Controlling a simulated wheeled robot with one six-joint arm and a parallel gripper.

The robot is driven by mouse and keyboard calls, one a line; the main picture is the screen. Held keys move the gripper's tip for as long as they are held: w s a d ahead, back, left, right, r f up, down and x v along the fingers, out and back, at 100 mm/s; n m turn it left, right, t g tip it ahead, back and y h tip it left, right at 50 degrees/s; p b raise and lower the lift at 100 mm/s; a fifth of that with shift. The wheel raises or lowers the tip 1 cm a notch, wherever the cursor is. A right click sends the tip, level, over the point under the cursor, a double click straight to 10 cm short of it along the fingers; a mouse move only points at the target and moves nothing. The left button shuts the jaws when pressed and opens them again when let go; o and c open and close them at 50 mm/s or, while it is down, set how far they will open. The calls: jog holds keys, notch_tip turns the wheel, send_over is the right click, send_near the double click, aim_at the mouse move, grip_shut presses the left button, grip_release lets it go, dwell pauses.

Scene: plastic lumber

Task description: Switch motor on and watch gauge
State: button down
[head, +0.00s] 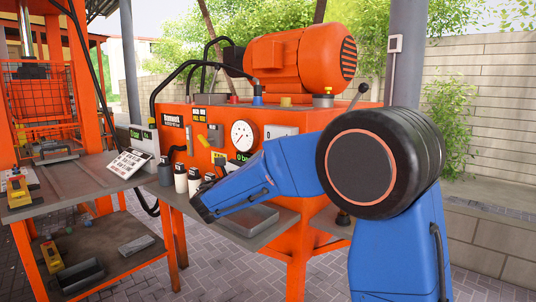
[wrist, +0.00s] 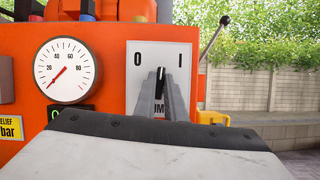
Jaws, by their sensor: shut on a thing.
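The white switch plate (wrist: 145,50) is marked 0 at left and I at right. My gripper (wrist: 162,92) is shut on the black switch knob (wrist: 160,82), which stands nearly upright between the two marks. In the head view the switch plate (head: 281,131) is partly covered by my blue arm, and my fingers cannot be made out. The round white gauge (wrist: 66,69) has its red needle at the low end, lower left. It also shows in the head view (head: 243,135). The orange motor (head: 297,60) sits on top of the orange power unit (head: 208,110).
A lever with a black ball (wrist: 224,20) rises right of the plate. A green display (head: 243,157) below the gauge reads 0 bar. A grey side table (head: 105,180) and orange press frame (head: 90,80) stand at left. Bottles (head: 181,178) stand before the unit.

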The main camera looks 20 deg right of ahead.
jog(key=m+g, duration=0.2)
jog(key=m, duration=0.2)
jog(key=m+g+h, duration=0.1)
jog(key=m, duration=0.3)
jog(key=shift+w+g, duration=0.1)
jog(key=shift+g, duration=0.3)
jog(key=shift+m, duration=0.3)
jog(key=c, duration=1.8)
grip_release()
jog(key=shift+a, duration=0.15)
jog(key=v, duration=1.7)
jog(key=shift+a+f, duration=0.1)
jog(key=shift+f, duration=0.05)
